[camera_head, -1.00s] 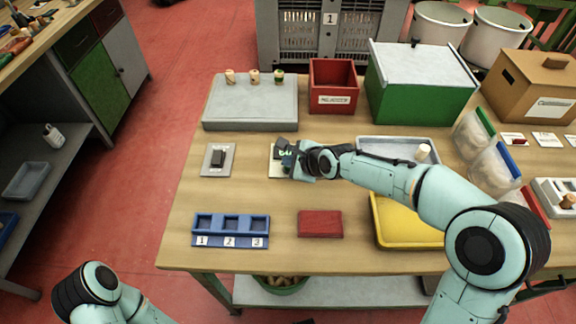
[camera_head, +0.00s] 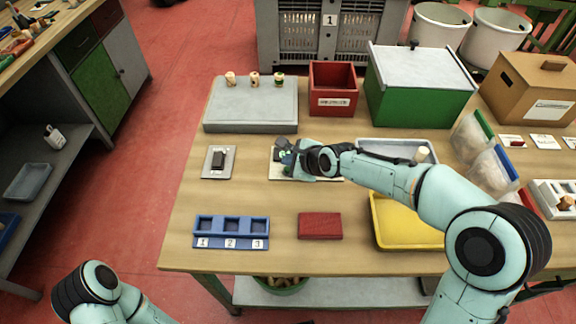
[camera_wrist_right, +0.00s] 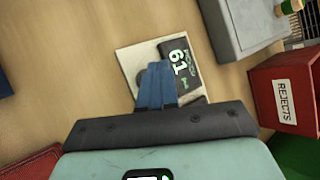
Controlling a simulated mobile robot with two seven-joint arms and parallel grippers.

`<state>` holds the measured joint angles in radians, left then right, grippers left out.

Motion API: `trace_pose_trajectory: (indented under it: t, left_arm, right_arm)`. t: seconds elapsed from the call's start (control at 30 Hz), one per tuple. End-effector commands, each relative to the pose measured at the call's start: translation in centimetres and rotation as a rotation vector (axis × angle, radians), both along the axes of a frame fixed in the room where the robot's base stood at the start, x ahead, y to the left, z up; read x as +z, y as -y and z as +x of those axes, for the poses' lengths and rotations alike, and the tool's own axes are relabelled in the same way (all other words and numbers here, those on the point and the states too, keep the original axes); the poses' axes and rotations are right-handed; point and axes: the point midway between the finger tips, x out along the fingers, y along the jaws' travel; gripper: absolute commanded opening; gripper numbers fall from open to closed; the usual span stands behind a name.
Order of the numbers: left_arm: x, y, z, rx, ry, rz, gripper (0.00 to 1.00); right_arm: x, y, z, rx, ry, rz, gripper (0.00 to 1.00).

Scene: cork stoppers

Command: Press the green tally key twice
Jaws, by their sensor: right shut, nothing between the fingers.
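The tally counter is a cream plate (camera_head: 276,174) with a dark display near the middle of the table. In the right wrist view, the plate (camera_wrist_right: 130,62) carries the display (camera_wrist_right: 180,62) with green digits that seem to read 61. My right gripper (camera_head: 286,158) is over the plate. Its blue fingers (camera_wrist_right: 157,84) are together and empty, and cover part of the plate beside the display. I cannot make out the green key, which may be behind the fingers. Whether the fingertips touch anything is unclear. Only a link of my left arm shows, at the bottom left.
A grey plate with a dark switch (camera_head: 218,160) lies left of the counter. A blue numbered tray (camera_head: 231,243) and a red block (camera_head: 320,226) lie in front. A grey platform (camera_head: 250,112) with stoppers and a red rejects box (camera_head: 333,88) stand behind.

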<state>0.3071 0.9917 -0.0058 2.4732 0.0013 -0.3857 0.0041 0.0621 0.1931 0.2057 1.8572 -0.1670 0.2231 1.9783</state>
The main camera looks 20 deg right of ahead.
Motion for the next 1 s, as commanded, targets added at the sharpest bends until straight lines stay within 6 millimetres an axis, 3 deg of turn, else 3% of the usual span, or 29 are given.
trace_pose_trajectory:
  t: [0.33, 0.8, 1.0]
  left_arm:
    - [0.2, 0.0, 0.1, 0.000, 0.001, 0.000, 0.43]
    - [3.7, 0.0, 1.2, 0.000, 0.015, 0.000, 0.43]
    - [3.9, 0.0, 1.3, 0.000, 0.016, 0.000, 0.43]
  right_arm:
    - [0.3, 0.0, 0.0, 0.000, 0.001, -0.001, 0.00]
    - [4.8, 0.0, 0.1, 0.000, 0.004, 0.000, 0.00]
    - [5.0, 0.0, 0.0, -0.001, 0.001, 0.000, 0.00]
